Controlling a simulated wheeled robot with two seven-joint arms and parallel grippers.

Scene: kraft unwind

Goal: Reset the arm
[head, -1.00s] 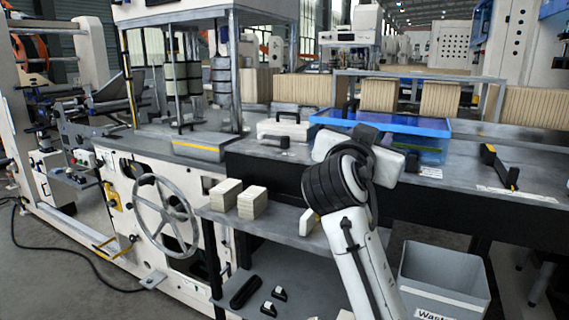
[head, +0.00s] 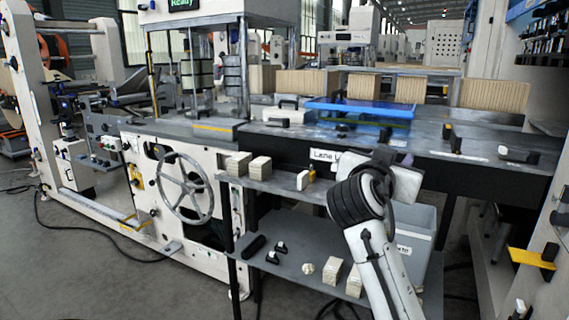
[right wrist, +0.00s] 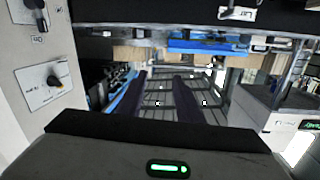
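My right arm (head: 376,250) rises from the bottom of the head view, its wrist in front of the workbench's lower right part. My right gripper (right wrist: 160,78) shows in the right wrist view as two dark fingers standing apart, with nothing between them. My left arm and gripper are out of view.
The workbench (head: 470,150) carries a blue tray (head: 350,108) and a white case (head: 285,116). Paper blocks (head: 259,168) sit on the shelf below. A grey bin (head: 415,240) stands behind my arm. A white machine with a handwheel (head: 185,188) stands left.

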